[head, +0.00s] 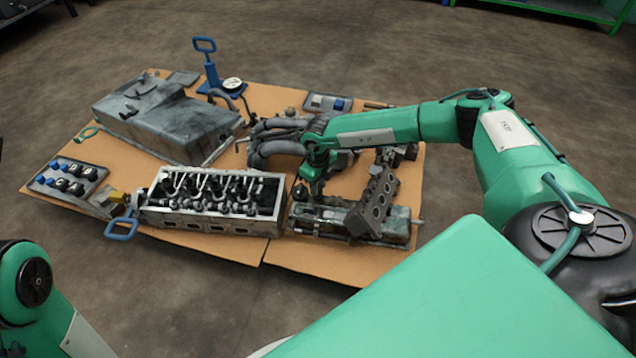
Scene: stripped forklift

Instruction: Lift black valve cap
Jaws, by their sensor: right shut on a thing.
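My right arm reaches in from the right, and its gripper (306,192) points down at the left end of a long grey-green valve cover (395,228). The gripper is shut on a small dark thing at its fingertips, which looks like the black valve cap (300,191). The fingers hide most of the cap, and I cannot tell whether it touches the cover. Only a link of my left arm shows at the lower left; its gripper is out of view.
A cylinder head (210,222) stands close left of the gripper. A dark grey block (374,203) leans over the cover on the right. Curved manifold pipes (273,148) lie behind. A large grey pan (165,120), a blue-handled tool (207,62) and a tray of knobs (67,178) share the cardboard (310,258).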

